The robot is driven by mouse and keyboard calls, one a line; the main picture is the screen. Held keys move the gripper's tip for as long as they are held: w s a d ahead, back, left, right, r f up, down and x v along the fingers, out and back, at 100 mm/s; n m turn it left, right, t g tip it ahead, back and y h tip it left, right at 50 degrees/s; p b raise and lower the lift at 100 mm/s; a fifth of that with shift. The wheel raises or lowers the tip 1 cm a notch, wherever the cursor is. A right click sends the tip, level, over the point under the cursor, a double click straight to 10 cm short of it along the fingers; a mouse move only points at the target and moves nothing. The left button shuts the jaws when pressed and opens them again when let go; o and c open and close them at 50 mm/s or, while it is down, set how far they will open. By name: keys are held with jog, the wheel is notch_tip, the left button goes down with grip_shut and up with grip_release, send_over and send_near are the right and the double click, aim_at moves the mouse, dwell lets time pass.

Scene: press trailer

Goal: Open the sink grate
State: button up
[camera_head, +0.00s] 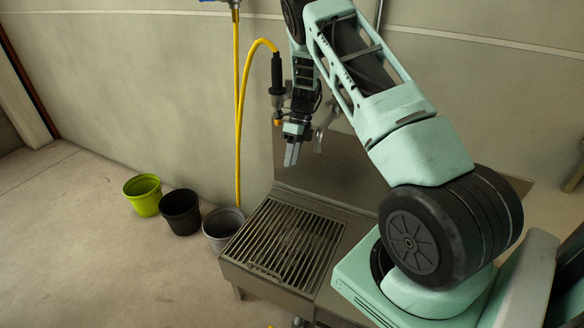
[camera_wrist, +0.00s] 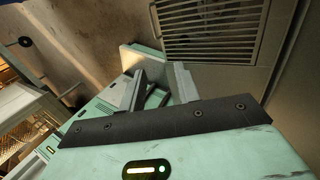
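The sink grate (camera_head: 287,240) is a dark slatted metal panel lying flat and closed over the left part of the metal sink (camera_head: 345,228). A small handle-like bar (camera_head: 265,272) shows at its front edge. The slats also show at the top of the wrist view (camera_wrist: 215,25). My gripper (camera_head: 291,155) hangs above the back of the grate, in front of the back panel, fingers pointing down. It is apart from the grate and holds nothing I can see.
A yellow hose (camera_head: 238,110) with a black spray handle (camera_head: 277,75) hangs close to the left of my gripper. A green bucket (camera_head: 146,196), a black bucket (camera_head: 181,212) and a grey bucket (camera_head: 222,228) stand left of the sink. Floor at front left is clear.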

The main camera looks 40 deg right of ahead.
notch_tip(320, 180, up, 4)
jog(key=shift+r, duration=0.25)
dwell(0.5)
